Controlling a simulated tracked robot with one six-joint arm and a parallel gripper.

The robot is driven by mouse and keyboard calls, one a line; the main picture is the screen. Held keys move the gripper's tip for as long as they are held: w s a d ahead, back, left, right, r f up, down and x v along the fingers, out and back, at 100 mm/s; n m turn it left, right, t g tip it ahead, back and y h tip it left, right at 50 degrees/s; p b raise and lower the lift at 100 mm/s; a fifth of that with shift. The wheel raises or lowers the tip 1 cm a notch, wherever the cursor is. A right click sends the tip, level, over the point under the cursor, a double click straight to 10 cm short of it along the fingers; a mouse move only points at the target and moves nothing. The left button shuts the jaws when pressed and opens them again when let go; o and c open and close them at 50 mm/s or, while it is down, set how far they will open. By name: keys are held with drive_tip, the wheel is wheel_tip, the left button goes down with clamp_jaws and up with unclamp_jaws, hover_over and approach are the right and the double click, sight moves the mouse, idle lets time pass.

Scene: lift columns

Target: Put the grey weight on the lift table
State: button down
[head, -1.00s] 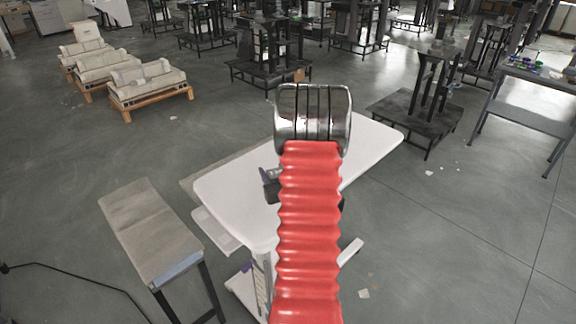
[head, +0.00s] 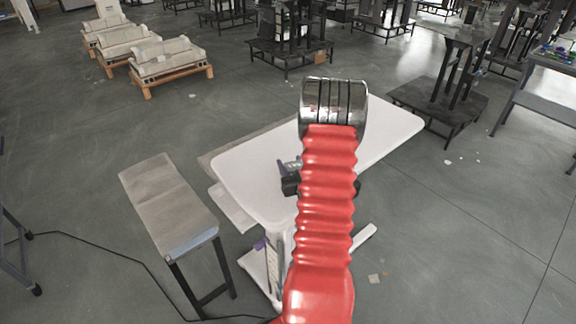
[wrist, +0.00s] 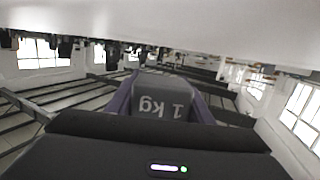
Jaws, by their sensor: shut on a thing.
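The lift table (head: 250,170) has a white top with rounded corners, in the middle of the head view. My red arm hides part of it. My gripper (head: 289,166) shows small at the left side of my arm, in front of the white top in the picture. The gap between it and the top is hard to judge. In the wrist view the grey weight (wrist: 160,103), marked "1 kg" upside down, sits between the purple fingers of my gripper (wrist: 158,88), which are shut on it. A broad white surface (wrist: 160,25) spans the top of that view.
A grey bench (head: 168,205) stands left of the lift table, close to it. A dark stand (head: 440,100) is beyond its right end. Beige pieces on wooden pallets (head: 170,65) lie at the back left. A cable (head: 110,250) runs over the floor.

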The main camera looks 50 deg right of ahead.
drive_tip(key=shift+f, duration=1.85)
drive_tip(key=c, duration=0.9)
unclamp_jaws()
drive_tip(key=shift+f, duration=0.2)
drive_tip(key=shift+r, duration=0.15)
drive_tip(key=v, duration=1.2)
drive_tip(key=shift+s, duration=0.15)
